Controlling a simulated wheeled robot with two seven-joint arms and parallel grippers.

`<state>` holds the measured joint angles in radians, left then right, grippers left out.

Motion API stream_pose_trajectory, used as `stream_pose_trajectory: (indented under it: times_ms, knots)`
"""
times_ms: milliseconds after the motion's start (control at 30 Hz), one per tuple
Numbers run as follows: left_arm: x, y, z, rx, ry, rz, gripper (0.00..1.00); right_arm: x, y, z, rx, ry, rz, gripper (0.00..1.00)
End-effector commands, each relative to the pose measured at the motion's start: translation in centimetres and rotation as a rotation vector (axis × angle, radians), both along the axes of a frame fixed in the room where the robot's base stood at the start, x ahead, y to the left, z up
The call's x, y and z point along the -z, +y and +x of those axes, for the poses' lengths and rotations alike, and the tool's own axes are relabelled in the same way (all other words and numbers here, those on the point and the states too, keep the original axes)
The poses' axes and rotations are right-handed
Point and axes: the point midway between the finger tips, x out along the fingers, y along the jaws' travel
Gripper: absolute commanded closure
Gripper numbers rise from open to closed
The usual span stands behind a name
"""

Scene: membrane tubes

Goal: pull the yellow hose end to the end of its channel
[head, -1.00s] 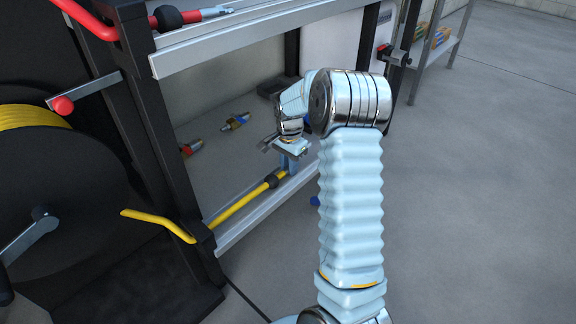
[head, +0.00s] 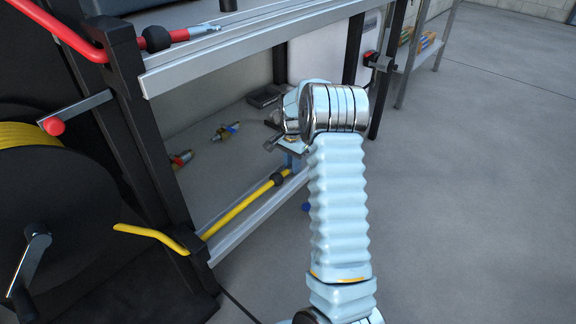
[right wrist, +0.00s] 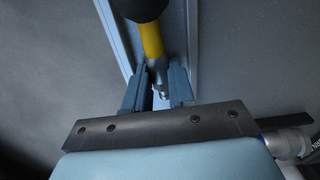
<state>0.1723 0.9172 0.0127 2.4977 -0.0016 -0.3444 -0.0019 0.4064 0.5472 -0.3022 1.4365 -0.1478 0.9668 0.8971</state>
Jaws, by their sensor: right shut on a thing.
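The yellow hose (head: 240,208) comes past the dark corner post and lies along the metal channel (head: 262,217) at the front edge of the lower shelf. A black ball (head: 278,179) sits on it near its end. My right gripper (head: 292,160) is at the hose end, partly hidden by my wrist. In the right wrist view, my right gripper (right wrist: 160,80) has its two fingers on either side of the yellow hose end (right wrist: 152,45), just beyond the black ball (right wrist: 140,8), and is shut on its metal tip. My left gripper is out of view.
A hose reel (head: 70,210) with a crank stands at the left. A red hose (head: 185,37) runs along the upper rail (head: 230,55). Loose fittings (head: 225,131) and a dark box (head: 266,96) lie on the shelf. The floor at the right is clear.

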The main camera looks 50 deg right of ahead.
Motion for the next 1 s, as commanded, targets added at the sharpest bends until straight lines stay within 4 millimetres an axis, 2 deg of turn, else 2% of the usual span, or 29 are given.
stream_pose_trajectory:
  times_ms: [500,800,833,1000]
  knots:
    - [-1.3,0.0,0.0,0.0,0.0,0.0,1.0,-0.1,-3.4,0.2,0.002,0.0,-0.001,1.0]
    - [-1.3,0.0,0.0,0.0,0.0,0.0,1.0,0.0,-3.6,0.3,0.0,0.0,0.001,1.0]
    - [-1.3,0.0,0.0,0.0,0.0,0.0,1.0,0.0,-3.6,0.3,0.0,0.0,0.001,0.73]
    - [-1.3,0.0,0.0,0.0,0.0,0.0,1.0,0.0,-3.6,0.3,0.0,0.001,0.001,0.47]
